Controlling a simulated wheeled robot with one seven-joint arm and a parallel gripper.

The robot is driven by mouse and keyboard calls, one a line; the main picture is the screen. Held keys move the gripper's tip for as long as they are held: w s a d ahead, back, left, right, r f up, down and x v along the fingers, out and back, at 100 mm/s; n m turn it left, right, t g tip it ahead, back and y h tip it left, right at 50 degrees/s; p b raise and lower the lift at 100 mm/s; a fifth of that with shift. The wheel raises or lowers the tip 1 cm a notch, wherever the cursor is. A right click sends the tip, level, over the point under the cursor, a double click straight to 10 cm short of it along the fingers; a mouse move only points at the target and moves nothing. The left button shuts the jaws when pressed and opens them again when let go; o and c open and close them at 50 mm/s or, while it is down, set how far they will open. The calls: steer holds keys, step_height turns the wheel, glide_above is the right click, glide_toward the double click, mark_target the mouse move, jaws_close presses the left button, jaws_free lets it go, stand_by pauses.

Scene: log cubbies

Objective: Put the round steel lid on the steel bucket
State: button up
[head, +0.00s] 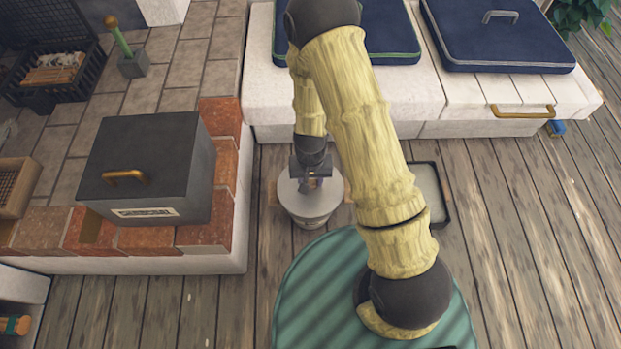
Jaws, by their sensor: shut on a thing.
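The round steel lid (294,199) is a light grey disc seen from above, under my gripper (311,184). My gripper points down at the lid's middle and is shut on it, apparently at a handle that the fingers mostly hide. The steel bucket (309,221) stands on the wooden deck directly beneath the lid. Only a strip of its front side shows below the lid's edge. The lid looks level and roughly centred over the bucket. I cannot tell whether it touches the rim.
A shallow dark-edged tray (430,195) lies on the deck right of the bucket. A dark grey box (150,165) stands on the brick-edged ledge at left. A white bench (400,105) with navy cushions (500,35) runs behind. Open deck lies at right.

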steer(key=o, duration=1.1)
steer(key=shift+c, duration=0.2)
steer(key=shift+r, duration=0.1)
step_height(320, 180, up, 17)
steer(key=p, duration=1)
steer(key=shift+r, duration=0.1)
steer(key=s+d+r+t+p, duration=0.1)
steer(key=s+d+r+p, duration=0.2)
steer(key=r, duration=0.6)
steer(key=s+d+r+t+p, duration=0.1)
steer(key=d+r+p, duration=0.3)
steer(key=r, duration=0.6)
steer(key=s+d+r+t+p, duration=0.1)
steer(key=s+d+r+p, duration=0.1)
steer(key=d+r, duration=0.5)
step_height(320, 180, up, 39)
steer(key=a+p, duration=0.2)
steer(key=p, duration=3.5)
steer(key=shift+a, duration=0.15)
